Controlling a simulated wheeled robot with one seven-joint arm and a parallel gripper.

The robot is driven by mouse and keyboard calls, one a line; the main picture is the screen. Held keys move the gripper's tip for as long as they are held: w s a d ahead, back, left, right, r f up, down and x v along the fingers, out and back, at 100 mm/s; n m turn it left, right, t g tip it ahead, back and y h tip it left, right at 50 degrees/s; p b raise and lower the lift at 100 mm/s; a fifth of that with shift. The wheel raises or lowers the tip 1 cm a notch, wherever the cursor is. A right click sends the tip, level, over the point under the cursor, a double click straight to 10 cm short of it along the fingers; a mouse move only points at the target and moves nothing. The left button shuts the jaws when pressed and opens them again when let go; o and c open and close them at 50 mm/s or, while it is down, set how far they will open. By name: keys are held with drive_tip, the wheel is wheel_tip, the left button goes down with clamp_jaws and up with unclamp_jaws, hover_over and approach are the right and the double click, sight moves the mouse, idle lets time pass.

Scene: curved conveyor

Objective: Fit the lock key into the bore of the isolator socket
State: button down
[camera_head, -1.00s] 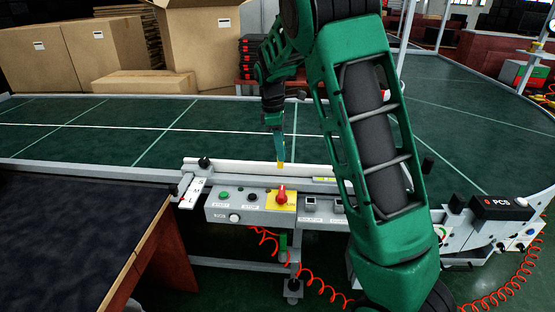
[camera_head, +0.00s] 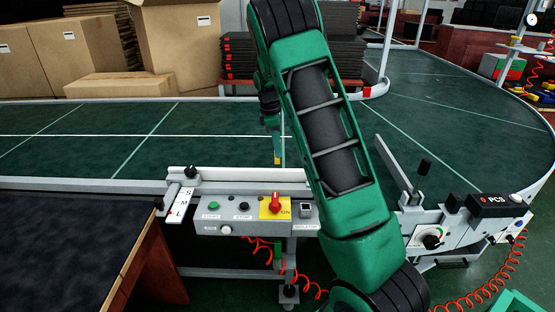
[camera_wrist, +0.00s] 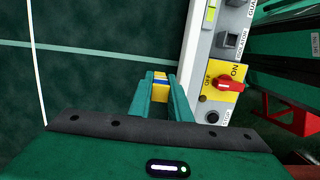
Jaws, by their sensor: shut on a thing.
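The lock key (camera_wrist: 160,84) shows as a small yellow block with a blue band between the fingers of my gripper (camera_wrist: 159,82) in the wrist view. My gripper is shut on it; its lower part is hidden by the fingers. In the head view my gripper (camera_head: 277,158) points down beyond the control panel, over the conveyor side. The isolator socket (camera_head: 306,209) is a small dark square fitting on the panel, right of the red switch. It also shows in the wrist view (camera_wrist: 230,38), right of and above the key, apart from it. Its bore cannot be made out.
The grey control panel (camera_head: 232,216) carries a red rotary switch (camera_head: 275,203) on a yellow plate and several buttons. A second dark fitting (camera_wrist: 235,3) shows beyond the socket in the wrist view. The green conveyor (camera_head: 60,150) lies behind. A dark table (camera_head: 70,240) stands front left.

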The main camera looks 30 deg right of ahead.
drive_tip(key=shift+w+d+f, duration=0.1)
drive_tip(key=shift+d+f, duration=0.2)
drive_tip(key=shift+f, duration=0.55)
drive_tip(key=shift+w+d+f, duration=0.1)
drive_tip(key=shift+d+f, duration=0.25)
drive_tip(key=shift+f, duration=0.55)
drive_tip(key=shift+w+d+f, duration=0.1)
drive_tip(key=shift+d+f, duration=0.2)
drive_tip(key=shift+f, duration=0.55)
drive_tip(key=shift+f, duration=0.1)
drive_tip(key=c, duration=1.6)
unclamp_jaws()
drive_tip(key=shift+c, duration=0.2)
